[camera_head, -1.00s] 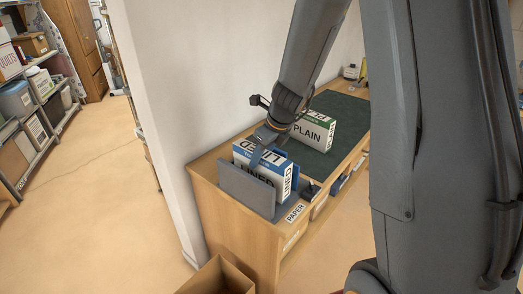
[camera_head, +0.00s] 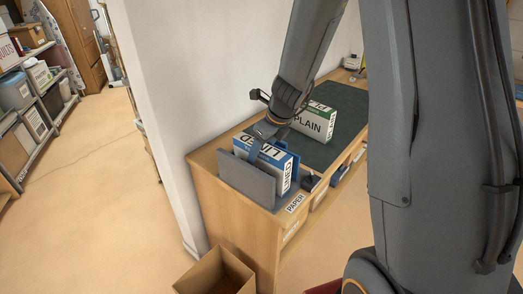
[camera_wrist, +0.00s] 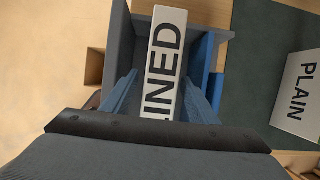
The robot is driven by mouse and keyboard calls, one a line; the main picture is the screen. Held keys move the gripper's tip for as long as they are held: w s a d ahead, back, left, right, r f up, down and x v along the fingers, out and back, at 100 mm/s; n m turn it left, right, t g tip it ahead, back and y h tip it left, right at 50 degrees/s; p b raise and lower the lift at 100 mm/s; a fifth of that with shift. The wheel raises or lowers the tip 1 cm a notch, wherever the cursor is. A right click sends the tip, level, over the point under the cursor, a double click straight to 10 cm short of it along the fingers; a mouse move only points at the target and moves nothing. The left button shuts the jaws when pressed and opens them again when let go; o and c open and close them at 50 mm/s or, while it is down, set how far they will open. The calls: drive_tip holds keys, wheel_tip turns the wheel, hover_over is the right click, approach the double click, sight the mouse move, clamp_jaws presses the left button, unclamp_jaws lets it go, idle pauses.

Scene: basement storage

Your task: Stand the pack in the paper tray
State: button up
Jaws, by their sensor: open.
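The pack, a white and blue box marked LINED (camera_head: 284,172), stands in the paper tray (camera_head: 245,180), between its grey wall and its blue wall. The wrist view shows the pack's lettered face (camera_wrist: 163,65) and the tray's grey wall (camera_wrist: 122,50) to its left. My gripper (camera_head: 266,145) is at the pack's upper part. In the wrist view my gripper (camera_wrist: 160,98) is open, one blue finger on each side of the pack. The pack's bottom is hidden, so I cannot tell how it rests on the tray floor.
A white and green PLAIN pack (camera_head: 314,122) stands on the dark green mat (camera_head: 345,113) to the right. A PAPER label (camera_head: 296,203) is on the desk's front edge. An open cardboard box (camera_head: 216,272) sits on the floor below. A white wall runs behind the desk.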

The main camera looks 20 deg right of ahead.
drive_tip(key=p+v, duration=0.1)
drive_tip(key=v, duration=1.1)
drive_tip(key=s+a+f+n+g+h, duration=0.1)
drive_tip(key=s+f+n, duration=0.1)
drive_tip(key=s+n, duration=0.7)
drive_tip(key=s+a+f+n+g+h, duration=0.1)
drive_tip(key=s+f+n, duration=0.2)
drive_tip(key=s+n, duration=0.6)
drive_tip(key=n, duration=1.1)
drive_tip(key=shift+s+f+g, duration=0.15)
drive_tip(key=shift+f+g, duration=0.15)
